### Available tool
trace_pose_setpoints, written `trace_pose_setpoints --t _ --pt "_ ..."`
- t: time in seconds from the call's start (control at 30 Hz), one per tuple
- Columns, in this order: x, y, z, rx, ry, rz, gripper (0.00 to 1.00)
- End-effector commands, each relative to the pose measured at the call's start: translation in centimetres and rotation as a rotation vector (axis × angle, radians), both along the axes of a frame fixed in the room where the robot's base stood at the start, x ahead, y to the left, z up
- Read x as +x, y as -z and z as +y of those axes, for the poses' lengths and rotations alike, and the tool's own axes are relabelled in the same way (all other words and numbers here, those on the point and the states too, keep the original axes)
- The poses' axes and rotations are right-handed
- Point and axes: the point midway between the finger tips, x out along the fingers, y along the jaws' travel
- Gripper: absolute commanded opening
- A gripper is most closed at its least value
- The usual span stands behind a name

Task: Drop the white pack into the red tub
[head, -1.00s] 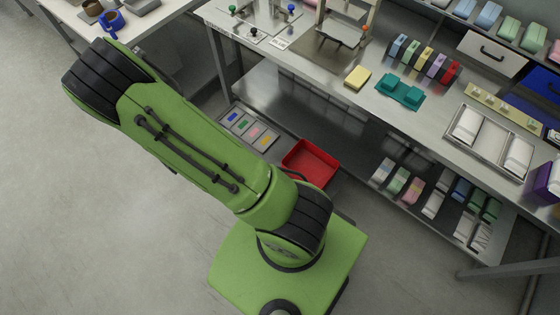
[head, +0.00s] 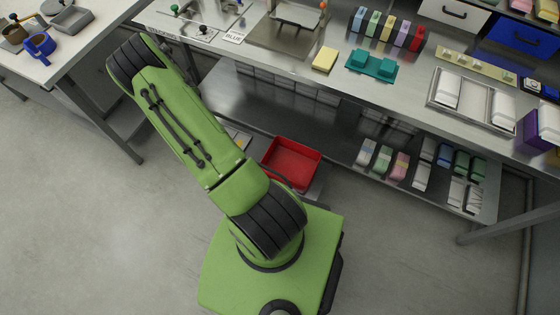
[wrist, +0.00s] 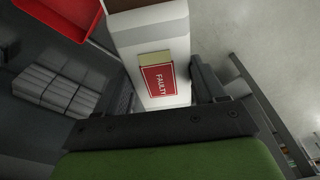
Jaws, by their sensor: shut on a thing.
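The white pack (wrist: 152,42) is in the wrist view, with a red label reading FAULTY on its face. My gripper (wrist: 165,82) is shut on it, one dark finger on each side. The red tub (head: 291,163) stands low, below the front of the long bench, just right of my arm in the head view. Its inside looks empty where visible. Part of the tub (wrist: 62,14) also shows at the upper left of the wrist view, to the left of the pack. My arm hides the gripper and held pack in the head view.
The long metal bench (head: 285,64) holds a yellow block (head: 324,60), a teal holder (head: 371,65) and a metal tray (head: 437,98) with white packs. Its lower shelf (head: 240,92) carries several coloured and white packs at the right. Open floor lies at the left.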

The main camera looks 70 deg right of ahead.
Motion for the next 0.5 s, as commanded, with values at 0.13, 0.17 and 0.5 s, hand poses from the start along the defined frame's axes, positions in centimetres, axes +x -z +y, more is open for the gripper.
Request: trace_pose_setpoints --t 0.13,0.17,0.5 --pt "-3.9 4.9 -5.9 0.0 0.191 0.001 0.38" --pt "-4.8 5.7 -6.9 0.0 0.227 0.0 0.38" --pt "-16.3 14.6 -16.0 0.004 0.625 -0.005 0.38"
